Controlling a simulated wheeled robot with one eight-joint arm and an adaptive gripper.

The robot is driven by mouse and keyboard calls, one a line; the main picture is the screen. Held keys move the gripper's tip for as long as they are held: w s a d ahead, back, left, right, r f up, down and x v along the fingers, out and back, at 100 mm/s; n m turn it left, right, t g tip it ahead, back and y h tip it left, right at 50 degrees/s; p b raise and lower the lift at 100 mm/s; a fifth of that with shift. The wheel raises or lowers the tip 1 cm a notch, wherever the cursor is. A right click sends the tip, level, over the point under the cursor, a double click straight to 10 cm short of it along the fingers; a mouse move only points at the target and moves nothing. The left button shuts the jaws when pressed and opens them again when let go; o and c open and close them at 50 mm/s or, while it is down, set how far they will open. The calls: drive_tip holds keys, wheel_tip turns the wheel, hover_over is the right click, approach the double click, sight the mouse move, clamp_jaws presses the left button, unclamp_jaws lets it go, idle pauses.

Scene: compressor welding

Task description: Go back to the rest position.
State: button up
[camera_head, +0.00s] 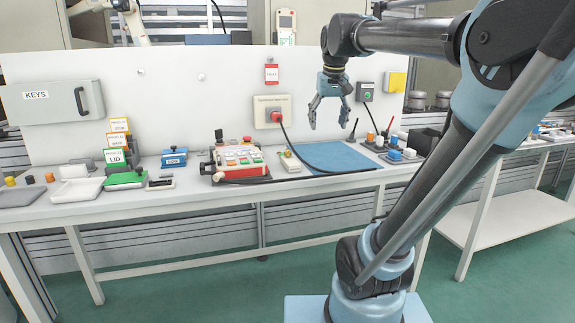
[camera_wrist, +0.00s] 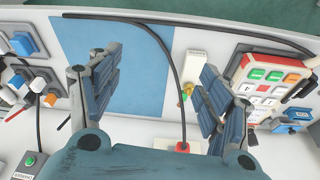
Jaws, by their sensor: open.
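My gripper (camera_head: 329,112) hangs open and empty above the back of the workbench, fingers pointing down, near the white back panel. In the wrist view my gripper (camera_wrist: 148,95) shows its two fingers spread apart, with nothing between them but the bench below. Under it lies a blue mat (camera_head: 332,156), which also shows in the wrist view (camera_wrist: 135,55). My arm rises from its base at the lower right and reaches over to the left.
A control box (camera_head: 238,158) with coloured buttons stands left of the mat. A black cable (camera_wrist: 172,60) runs across the mat. Small parts (camera_head: 393,154) stand right of it. A KEYS box (camera_head: 50,102) is on the left panel. Green floor is clear before the bench.

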drive_tip(key=s+d+f, duration=0.2)
drive_tip(key=s+f, duration=0.4)
drive_tip(key=f, duration=0.4)
drive_tip(key=s+d+f, duration=0.2)
drive_tip(key=s+f, duration=0.5)
drive_tip(key=f, duration=0.3)
drive_tip(key=s+d+f+m+g, duration=0.1)
drive_tip(key=s+d+f, duration=0.1)
drive_tip(key=s+f, duration=0.4)
wheel_tip(320, 180, down, 4)
drive_tip(key=shift+s, duration=0.35)
drive_tip(key=shift+w+f, duration=0.2)
drive_tip(key=shift+w, duration=0.25)
